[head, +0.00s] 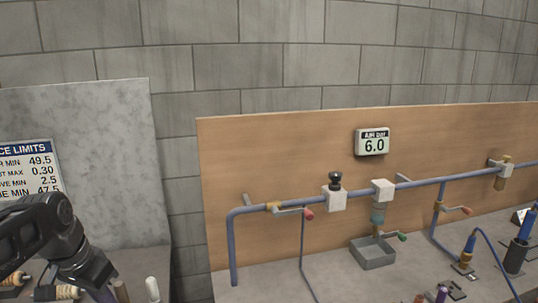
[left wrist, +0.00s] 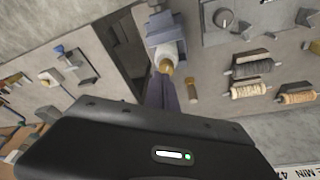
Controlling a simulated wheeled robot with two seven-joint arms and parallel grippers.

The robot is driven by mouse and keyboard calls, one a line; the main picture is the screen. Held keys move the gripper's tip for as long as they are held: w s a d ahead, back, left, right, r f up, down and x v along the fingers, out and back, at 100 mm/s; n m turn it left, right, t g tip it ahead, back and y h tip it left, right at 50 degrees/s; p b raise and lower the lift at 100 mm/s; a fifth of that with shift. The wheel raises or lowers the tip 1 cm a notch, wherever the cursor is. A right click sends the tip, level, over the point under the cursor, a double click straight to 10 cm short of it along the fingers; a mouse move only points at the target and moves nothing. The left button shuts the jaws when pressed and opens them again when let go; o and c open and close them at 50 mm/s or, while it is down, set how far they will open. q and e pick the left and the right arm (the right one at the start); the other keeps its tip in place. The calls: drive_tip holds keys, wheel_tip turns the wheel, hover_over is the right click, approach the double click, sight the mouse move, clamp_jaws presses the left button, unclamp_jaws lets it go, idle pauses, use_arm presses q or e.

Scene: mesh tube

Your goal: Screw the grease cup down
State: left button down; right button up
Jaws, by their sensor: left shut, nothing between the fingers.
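My left gripper (left wrist: 164,86) is shut in the left wrist view, its bluish-grey fingers close together with nothing seen between them. Just beyond the fingertips is a pale cylinder with a brass tip (left wrist: 166,64), on a blue-grey and white fitting (left wrist: 163,28). This may be the grease cup, but I cannot tell for sure. The fingers overlap it in the picture; whether they touch it is unclear. In the head view my left arm (head: 45,225) comes in at the lower left, and its fingers are mostly cut off by the lower edge. My right gripper is not in view.
A wooden board (head: 290,150) carries a blue pipe (head: 320,198) with valves and a gauge reading 6.0 (head: 373,142). A grey tray (head: 373,254) sits below it. Wound spools (left wrist: 250,90) lie on the grey bench near my left gripper. A limits sign (head: 30,168) stands at left.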

use_arm(q)
wheel_tip(320, 180, down, 7)
drive_tip(key=b, duration=0.5)
drive_tip(key=shift+a, duration=0.15)
drive_tip(key=shift+w+a, duration=0.1)
drive_tip(key=shift+w, duration=0.2)
idle(1.1)
drive_tip(key=shift+a, duration=0.35)
drive_tip(key=shift+w+a, duration=0.1)
drive_tip(key=shift+a, duration=0.35)
drive_tip(key=shift+w+a+p, duration=0.1)
drive_tip(key=shift+a+p, duration=0.05)
drive_tip(key=shift+p, duration=0.15)
